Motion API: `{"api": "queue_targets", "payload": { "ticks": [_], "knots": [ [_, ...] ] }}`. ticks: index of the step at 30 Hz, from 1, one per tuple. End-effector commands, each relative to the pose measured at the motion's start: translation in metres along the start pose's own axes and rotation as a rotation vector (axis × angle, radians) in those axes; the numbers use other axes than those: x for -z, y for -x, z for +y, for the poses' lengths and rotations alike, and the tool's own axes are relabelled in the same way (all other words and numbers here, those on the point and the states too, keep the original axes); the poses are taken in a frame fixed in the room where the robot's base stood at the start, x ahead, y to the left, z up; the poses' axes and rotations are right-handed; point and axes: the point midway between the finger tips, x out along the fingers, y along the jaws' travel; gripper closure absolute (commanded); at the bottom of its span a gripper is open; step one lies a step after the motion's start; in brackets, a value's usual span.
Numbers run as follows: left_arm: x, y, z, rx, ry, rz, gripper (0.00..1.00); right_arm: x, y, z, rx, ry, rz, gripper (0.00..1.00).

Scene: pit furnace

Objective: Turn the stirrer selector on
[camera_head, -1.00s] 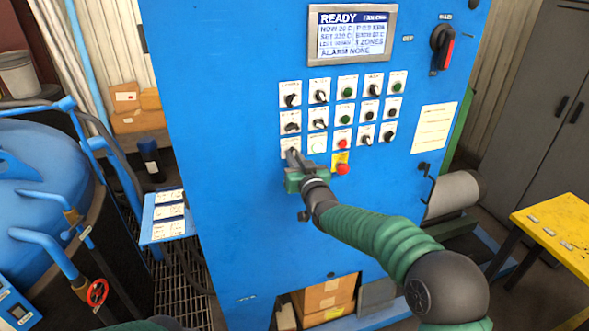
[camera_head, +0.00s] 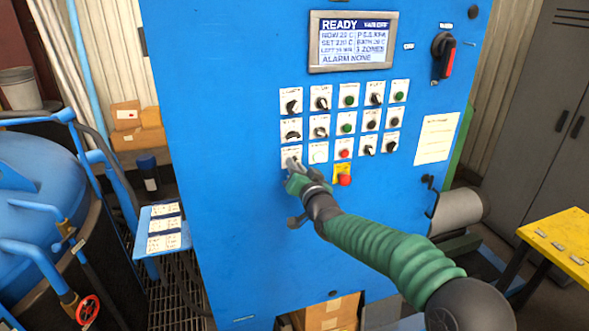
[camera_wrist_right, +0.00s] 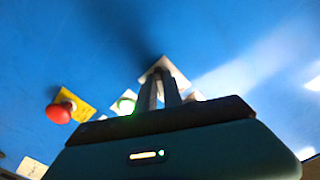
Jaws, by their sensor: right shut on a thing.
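My right gripper (camera_head: 293,163) is at the lower-left selector plate (camera_head: 291,153) of the blue control panel, with its fingers shut on the selector knob there. In the right wrist view the two fingers (camera_wrist_right: 160,88) run close together onto a white plate (camera_wrist_right: 166,70), and they hide the knob. The small label text cannot be read, so I cannot tell from it which selector this is. The knob's angle is hidden. My left gripper is not in view.
Several other knobs and buttons sit close by, including a red mushroom button (camera_head: 344,180) on a yellow plate. A display (camera_head: 352,41) reads READY. A red-handled switch (camera_head: 443,55) is at upper right. A yellow table (camera_head: 562,240) stands at right.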

Motion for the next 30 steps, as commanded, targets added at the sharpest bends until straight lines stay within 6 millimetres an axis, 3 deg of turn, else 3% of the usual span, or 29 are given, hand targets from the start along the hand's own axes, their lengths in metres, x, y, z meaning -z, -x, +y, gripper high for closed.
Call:
{"api": "queue_targets", "payload": {
  "ticks": [1,6,7,12,22,26,30],
  "knots": [
    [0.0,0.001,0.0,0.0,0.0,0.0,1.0,0.011,0.0,-0.003,0.005,-0.001,0.022,1.0],
    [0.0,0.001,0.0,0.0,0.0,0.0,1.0,0.011,0.0,-0.003,0.004,-0.001,0.022,1.0],
    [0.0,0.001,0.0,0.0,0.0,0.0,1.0,0.011,0.0,-0.002,0.004,0.0,0.021,0.87],
    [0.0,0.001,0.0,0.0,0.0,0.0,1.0,0.007,0.0,-0.001,0.002,0.0,0.014,0.67],
    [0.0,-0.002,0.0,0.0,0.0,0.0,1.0,0.003,0.003,0.0,0.001,0.001,0.008,0.67],
    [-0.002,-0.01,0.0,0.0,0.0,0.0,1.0,0.001,0.021,0.002,0.001,0.002,0.007,0.67],
    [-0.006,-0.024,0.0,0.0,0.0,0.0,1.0,0.0,0.06,0.003,-0.001,0.005,0.009,0.67]
  ]
}}
